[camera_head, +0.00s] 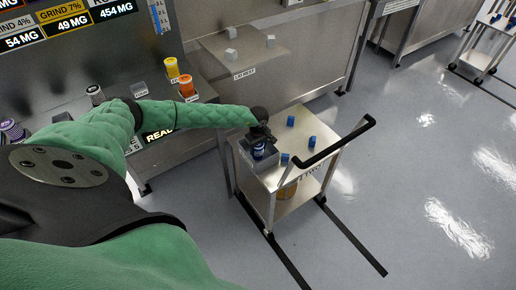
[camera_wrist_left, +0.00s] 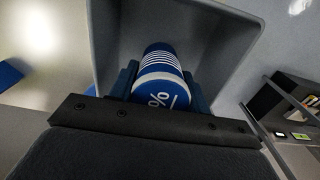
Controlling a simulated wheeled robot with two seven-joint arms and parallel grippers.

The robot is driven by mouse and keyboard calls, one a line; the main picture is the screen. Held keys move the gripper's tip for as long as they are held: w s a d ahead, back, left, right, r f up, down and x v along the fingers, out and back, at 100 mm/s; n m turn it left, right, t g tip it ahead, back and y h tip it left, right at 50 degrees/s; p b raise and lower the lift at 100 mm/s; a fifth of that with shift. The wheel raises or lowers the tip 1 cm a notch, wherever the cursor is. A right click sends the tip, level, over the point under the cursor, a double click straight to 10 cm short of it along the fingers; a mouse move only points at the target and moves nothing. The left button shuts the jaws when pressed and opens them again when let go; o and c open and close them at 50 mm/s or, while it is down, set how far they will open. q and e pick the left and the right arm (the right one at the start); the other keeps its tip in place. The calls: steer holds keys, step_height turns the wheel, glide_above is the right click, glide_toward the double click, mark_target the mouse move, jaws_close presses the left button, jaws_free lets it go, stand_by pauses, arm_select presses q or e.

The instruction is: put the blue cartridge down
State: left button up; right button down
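The blue cartridge (camera_head: 259,151) has white bands and a white percent mark on its end. In the left wrist view the cartridge (camera_wrist_left: 159,78) sits between the two fingers of my left gripper (camera_wrist_left: 160,88), which touch its sides. My left gripper (camera_head: 262,137) reaches down over a grey open bin (camera_head: 262,165) on the cart. The bin's walls (camera_wrist_left: 225,60) surround the cartridge in the left wrist view. I cannot tell whether the cartridge touches the bin floor. My right gripper is not in view.
The bin stands on a metal cart (camera_head: 293,146) with a black handle (camera_head: 336,143). Several small blue blocks (camera_head: 312,141) lie on the cart top. A steel counter (camera_head: 190,110) at left holds a yellow cup (camera_head: 171,68) and an orange cup (camera_head: 186,86).

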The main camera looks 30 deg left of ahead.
arm_select(q)
steer(key=o, duration=0.4)
steer(key=shift+c, duration=0.2)
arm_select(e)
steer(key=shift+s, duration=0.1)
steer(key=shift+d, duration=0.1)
arm_select(q)
steer(key=shift+r, duration=0.2)
steer(key=shift+r, duration=0.15)
steer(key=shift+w+r+b, duration=0.1)
steer(key=shift+r+b, duration=0.25)
steer(key=shift+r, duration=0.55)
step_height(320, 180, up, 9)
steer(key=b, duration=0.3)
steer(key=shift+f, duration=0.15)
steer(key=shift+r, duration=0.55)
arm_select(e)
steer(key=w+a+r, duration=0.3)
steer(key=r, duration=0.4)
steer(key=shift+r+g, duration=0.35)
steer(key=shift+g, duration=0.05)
